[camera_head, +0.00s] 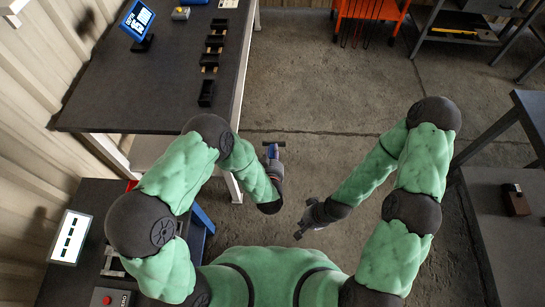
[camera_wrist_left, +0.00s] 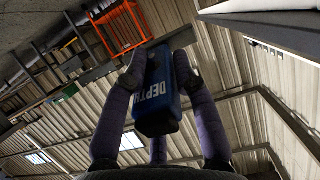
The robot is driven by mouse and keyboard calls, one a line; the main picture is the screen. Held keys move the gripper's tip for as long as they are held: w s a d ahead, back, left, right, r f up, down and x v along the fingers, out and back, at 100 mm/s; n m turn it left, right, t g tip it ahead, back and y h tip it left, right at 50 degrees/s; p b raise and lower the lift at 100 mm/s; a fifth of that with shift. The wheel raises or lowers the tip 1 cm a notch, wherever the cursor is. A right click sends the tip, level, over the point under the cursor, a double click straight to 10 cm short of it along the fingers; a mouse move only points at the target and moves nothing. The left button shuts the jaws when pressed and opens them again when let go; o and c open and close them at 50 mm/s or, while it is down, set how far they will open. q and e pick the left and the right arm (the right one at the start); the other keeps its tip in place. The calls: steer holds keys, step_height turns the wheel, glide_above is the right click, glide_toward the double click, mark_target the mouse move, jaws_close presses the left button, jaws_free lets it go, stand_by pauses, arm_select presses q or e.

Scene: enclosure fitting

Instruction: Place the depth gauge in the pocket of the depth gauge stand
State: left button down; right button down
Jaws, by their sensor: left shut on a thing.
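The depth gauge (camera_wrist_left: 157,95) is a dark blue block lettered "DEPTH" with a grey crossbar at its far end. My left gripper (camera_wrist_left: 158,75) is shut on it, with fingers on both sides, in the left wrist view. In the head view the gauge (camera_head: 272,152) shows as a small blue piece at the tip of my left gripper (camera_head: 272,160), held over open floor. My right gripper (camera_head: 304,226) is lower and to the right, and its finger opening is too small to tell. I cannot identify the depth gauge stand for certain.
A dark table (camera_head: 150,85) at upper left carries a row of black holders (camera_head: 206,92) and a blue display (camera_head: 137,20). A lit panel (camera_head: 68,238) stands at lower left. A small brown block (camera_head: 515,200) sits on the right table (camera_head: 490,225). The middle floor is clear.

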arm_select(q)
steer(key=r+b+x, duration=0.1)
steer(key=b+x, duration=0.1)
steer(key=x, duration=0.6)
steer(key=shift+w+b, duration=0.25)
steer(key=shift+b, duration=0.1)
steer(key=shift+r, duration=0.1)
